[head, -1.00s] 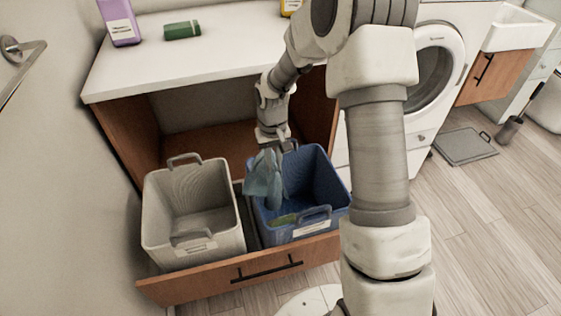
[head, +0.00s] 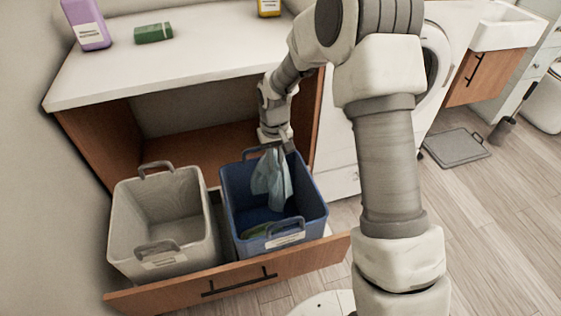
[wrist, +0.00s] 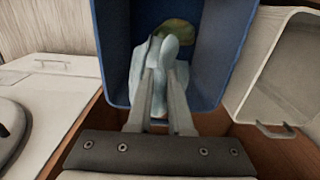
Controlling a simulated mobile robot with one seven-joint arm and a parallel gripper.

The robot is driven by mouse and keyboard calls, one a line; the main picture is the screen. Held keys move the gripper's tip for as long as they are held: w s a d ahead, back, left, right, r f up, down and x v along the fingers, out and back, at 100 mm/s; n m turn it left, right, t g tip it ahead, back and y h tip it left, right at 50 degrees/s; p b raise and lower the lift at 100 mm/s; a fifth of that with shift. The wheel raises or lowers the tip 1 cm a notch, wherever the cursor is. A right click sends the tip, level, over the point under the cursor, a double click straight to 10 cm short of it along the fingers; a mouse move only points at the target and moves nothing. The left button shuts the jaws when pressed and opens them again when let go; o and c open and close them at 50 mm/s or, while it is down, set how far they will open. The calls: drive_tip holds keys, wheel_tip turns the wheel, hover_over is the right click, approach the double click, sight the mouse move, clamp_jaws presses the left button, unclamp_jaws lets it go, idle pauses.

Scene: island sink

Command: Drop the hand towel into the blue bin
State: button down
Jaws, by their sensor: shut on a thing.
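The hand towel (head: 271,179) is light blue-grey and hangs in folds from my gripper (head: 276,144). It hangs inside the opening of the blue bin (head: 233,206), near the bin's back side. In the wrist view, my gripper (wrist: 161,95) is shut on the towel (wrist: 165,58), with the blue bin (wrist: 112,50) around and beneath it. A green and yellowish item (wrist: 180,35) lies at the bottom of the blue bin. Part of the bin's inside is hidden by the towel.
A grey-white bin (head: 118,225) stands left of the blue bin in the open wooden drawer (head: 235,275).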

wheel_tip(320, 180, down, 6)
drive_tip(key=b, duration=0.4)
drive_tip(key=shift+b, duration=0.3)
drive_tip(key=shift+c, duration=0.7)
unclamp_jaws()
drive_tip(key=shift+o, duration=0.3)
drive_tip(key=shift+o, duration=0.4)
drive_tip(key=shift+r, duration=0.1)
